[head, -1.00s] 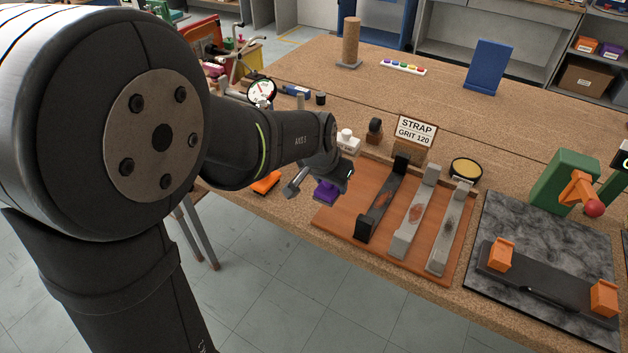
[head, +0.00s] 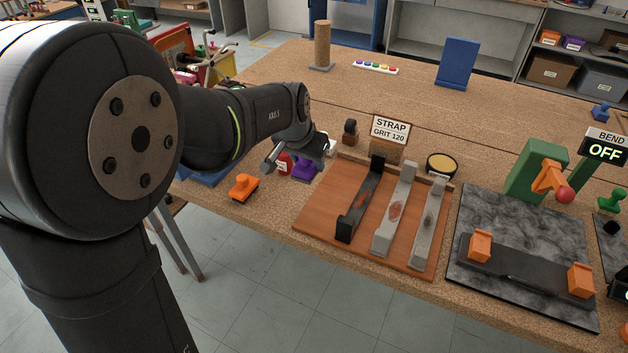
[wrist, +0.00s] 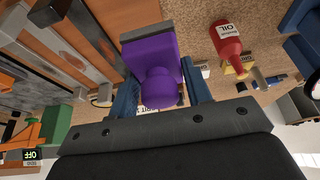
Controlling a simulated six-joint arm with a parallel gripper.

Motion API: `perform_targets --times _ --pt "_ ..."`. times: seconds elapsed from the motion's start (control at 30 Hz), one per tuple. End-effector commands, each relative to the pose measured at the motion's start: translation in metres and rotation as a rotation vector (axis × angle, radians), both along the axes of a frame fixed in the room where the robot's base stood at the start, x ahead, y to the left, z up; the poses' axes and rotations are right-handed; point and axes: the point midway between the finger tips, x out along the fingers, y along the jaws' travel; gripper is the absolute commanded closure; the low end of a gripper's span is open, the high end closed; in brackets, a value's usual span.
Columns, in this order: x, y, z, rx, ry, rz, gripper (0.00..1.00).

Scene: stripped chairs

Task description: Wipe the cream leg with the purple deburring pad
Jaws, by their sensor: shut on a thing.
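My gripper (wrist: 160,97) is shut on the purple deburring pad (wrist: 150,50), with a blue finger on each side of its round knob. In the head view the pad (head: 306,169) hangs under my gripper (head: 298,158), left of the far left corner of the orange-brown board. It seems to be above the bench. The pale leg with a rusty patch (head: 396,208), probably the cream one, lies in the middle of the board. A black leg (head: 362,200) lies to its left and a greyer pale leg with dark smears (head: 429,225) to its right.
The board (head: 322,208) sits near the front edge. An orange pad (head: 243,187) and a red oil bottle (wrist: 228,50) stand close to my gripper. The STRAP sign (head: 390,132) and a round yellow tin (head: 441,163) stand behind the board; an orange-clamped fixture (head: 525,265) is right.

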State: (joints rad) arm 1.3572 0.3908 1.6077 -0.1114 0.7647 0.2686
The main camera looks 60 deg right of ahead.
Motion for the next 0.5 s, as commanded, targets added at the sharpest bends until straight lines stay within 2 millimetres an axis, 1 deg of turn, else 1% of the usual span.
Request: perform_targets --times 0.03,0.17,0.2,0.37,0.4,0.5 --pt "0.016 -0.014 0.010 -0.004 0.000 0.009 0.73" --pt "0.053 -0.040 0.037 -0.002 0.002 0.013 0.73" --pt "0.065 -0.047 0.045 -0.001 0.003 0.014 0.73" --pt "0.113 -0.068 0.077 -0.001 0.005 0.015 0.73" --pt "0.126 -0.072 0.086 -0.002 0.004 0.013 0.73" --pt "0.156 -0.079 0.105 -0.002 0.003 0.011 0.73"
